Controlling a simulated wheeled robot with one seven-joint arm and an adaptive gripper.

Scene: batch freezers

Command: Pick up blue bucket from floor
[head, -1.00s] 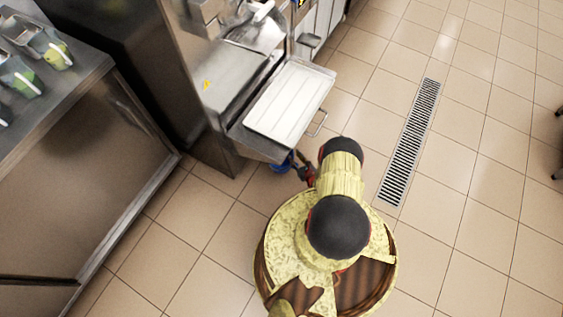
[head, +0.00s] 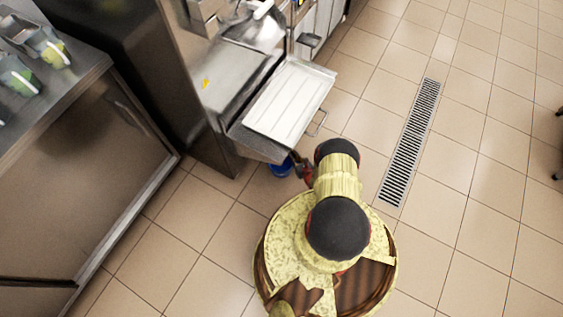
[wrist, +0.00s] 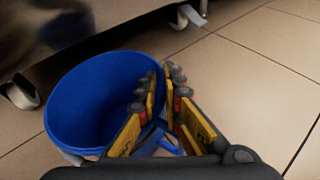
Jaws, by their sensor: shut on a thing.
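The blue bucket (wrist: 98,98) fills the left of the wrist view, its open mouth facing the camera and its inside empty. My gripper (wrist: 163,85) is at the bucket's right side, shut on its near right rim, with one finger over the mouth and the other outside. In the head view only a small blue part of the bucket (head: 281,169) shows, below the machine's tray; the rest is hidden. My gripper (head: 299,168) is beside it, partly hidden by my arm. I cannot tell whether the bucket touches the floor.
A steel machine with a pulled-out white tray (head: 289,100) overhangs the bucket. Its caster wheels (wrist: 22,96) stand close behind the bucket. A steel counter (head: 90,180) is at the left. Tiled floor with a drain grate (head: 410,142) lies clear to the right.

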